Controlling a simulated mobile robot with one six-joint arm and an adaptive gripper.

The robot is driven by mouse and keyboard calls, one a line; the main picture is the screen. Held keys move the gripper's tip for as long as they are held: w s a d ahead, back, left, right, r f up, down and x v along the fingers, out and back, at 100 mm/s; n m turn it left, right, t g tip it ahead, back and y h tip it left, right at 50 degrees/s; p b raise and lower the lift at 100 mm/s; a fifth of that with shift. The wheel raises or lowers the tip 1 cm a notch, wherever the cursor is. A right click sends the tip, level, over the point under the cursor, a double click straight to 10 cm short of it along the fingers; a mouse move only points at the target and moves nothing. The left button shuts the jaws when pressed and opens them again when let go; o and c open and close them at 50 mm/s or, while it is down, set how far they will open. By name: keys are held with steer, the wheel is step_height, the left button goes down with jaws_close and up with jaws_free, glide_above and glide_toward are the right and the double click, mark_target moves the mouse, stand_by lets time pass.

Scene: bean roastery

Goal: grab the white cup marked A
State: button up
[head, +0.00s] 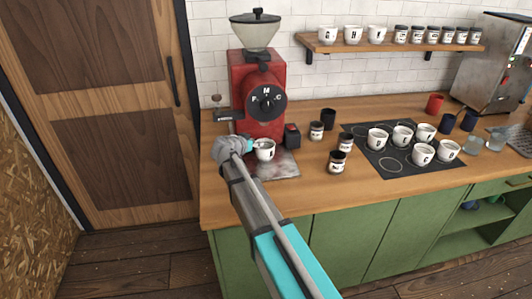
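Several white cups with black letters stand on a black mat (394,177) on the counter, among them a front cup (422,155), a right cup (448,150) and a left cup (377,138). Their letters are too small to read surely, so I cannot tell which is A. Another white lettered cup (266,151) stands on the metal plate below the red grinder; its letter is also unclear. My gripper (256,145) is at this cup's left side, partly hidden by my own wrist. I cannot tell whether it touches the cup or how its fingers stand.
The red grinder (258,92) rises just behind my gripper. A wall shelf (390,47) holds white cups and jars. A red cup (435,103) stands at back right. The counter's front left is clear.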

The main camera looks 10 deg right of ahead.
jaws_close()
steer(key=shift+r, duration=0.15)
stand_by(0.4)
step_height(320, 180, up, 4)
steer(key=p, duration=0.3)
steer(key=shift+f+p, duration=0.25)
steer(key=shift+p, duration=0.15)
steer(key=s+a, duration=1.2)
steer(key=a, duration=0.1)
steer(key=shift+s+f, duration=0.15)
steer(key=shift+s, duration=0.1)
